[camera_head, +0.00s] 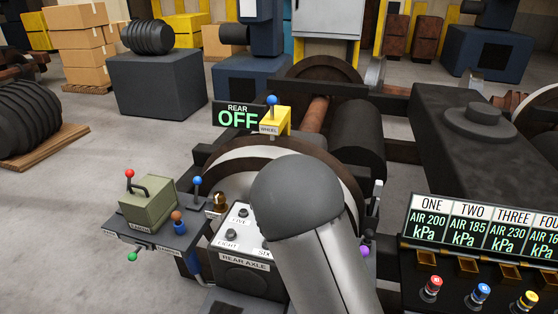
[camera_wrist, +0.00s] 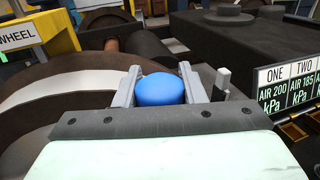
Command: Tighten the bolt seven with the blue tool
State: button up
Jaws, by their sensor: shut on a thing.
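My gripper (camera_wrist: 159,78) is shut on a blue, round-topped thing (camera_wrist: 158,91), which shows between its two grey fingers in the wrist view. I take this to be the blue tool; its lower part is hidden. In the head view my arm hides the gripper and the tool. The white-topped box marked REAR AXLE (camera_head: 243,262) stands partly behind my arm. Bolt seven cannot be made out; my arm covers the box's right part.
Left of the box is a tool stand with a green block (camera_head: 148,204) and ball-topped levers. A yellow WHEEL box (camera_head: 275,120) with a blue-knobbed lever sits by the green OFF display (camera_head: 238,115). A pressure panel (camera_head: 485,222) stands at right. Open floor lies at left.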

jog(key=w+a+r+b, duration=0.1)
jog(key=w+a, duration=0.1)
jog(key=a, duration=0.3)
jog(key=w+a+r, duration=0.2)
jog(key=w+a, duration=0.1)
jog(key=a, duration=0.2)
jog(key=shift+a+f+b, duration=0.15)
jog(key=shift+f+b, duration=0.7)
jog(key=shift+f, duration=0.5)
jog(key=shift+a+f+b, duration=0.1)
jog(key=shift+f+b, duration=0.75)
jog(key=shift+f, duration=0.45)
jog(key=shift+s+f+b, duration=0.15)
jog(key=shift+f+b, duration=1.25)
jog(key=shift+f, duration=0.35)
dwell(1.4)
jog(key=shift+r, duration=0.1)
